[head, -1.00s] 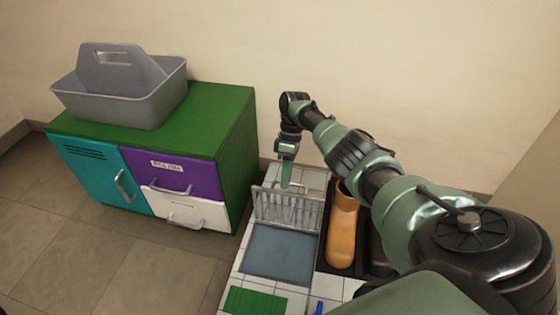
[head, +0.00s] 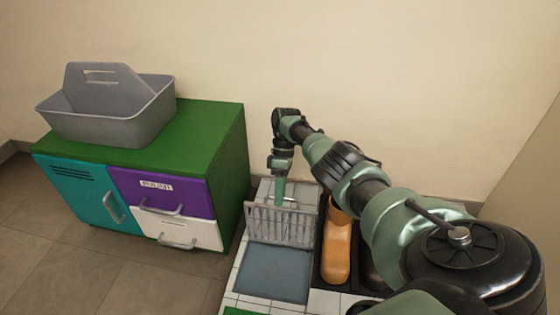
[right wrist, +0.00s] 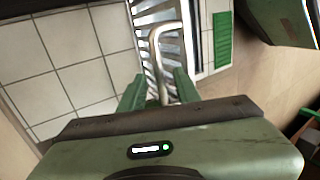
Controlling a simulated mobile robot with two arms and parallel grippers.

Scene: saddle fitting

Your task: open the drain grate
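The drain grate (head: 283,228) is a grey barred panel. It stands raised, roughly upright, at the back edge of the blue-grey drain opening (head: 272,274), which lies uncovered. My right gripper (head: 280,203) is pointing down just behind the grate's top edge. In the right wrist view the grate's bars (right wrist: 152,18) and its metal handle (right wrist: 156,48) show. The handle runs down between the fingers of my right gripper (right wrist: 159,82), with gaps visible beside it; the fingers look open around it. Its lower end is partly hidden. My left gripper is out of view.
An orange long object (head: 337,248) lies in a dark tray right of the drain. White tiles (head: 240,262) surround the opening. A green cabinet (head: 205,130) with a grey caddy (head: 110,112) on top stands at the left. The wall is close behind.

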